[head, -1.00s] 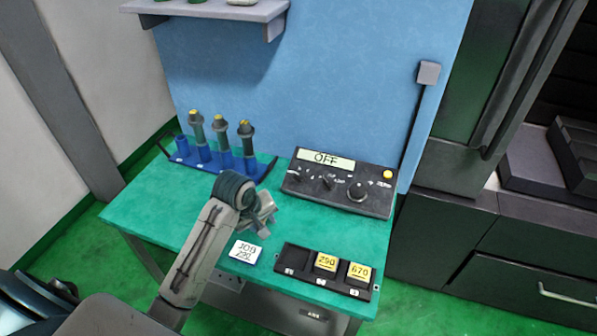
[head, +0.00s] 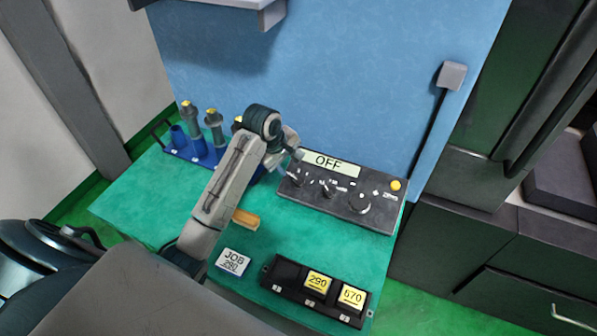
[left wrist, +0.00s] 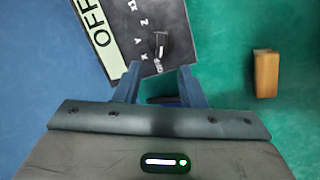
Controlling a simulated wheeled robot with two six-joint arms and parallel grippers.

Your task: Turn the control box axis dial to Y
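The dark control box (head: 340,202) sits at the back right of the teal table; its display reads OFF. It has three knobs in a row. The leftmost dial (head: 296,180) lies beside my left gripper (head: 297,156), which is over the box's left end. In the left wrist view, letters including Z, A and X show beside the dial (left wrist: 159,44); its exact setting is hard to read. The two blue fingers of my left gripper (left wrist: 160,82) are apart, with the dial just beyond the tips, and nothing is between them. My right gripper is not in view.
A blue rack (head: 208,156) with electrode holders stands at the back left, partly behind my arm. An orange block (head: 245,219) lies on the table; it also shows in the wrist view (left wrist: 266,74). A JOB card (head: 233,262) and a black tray (head: 283,272) with yellow-topped pieces lie in front.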

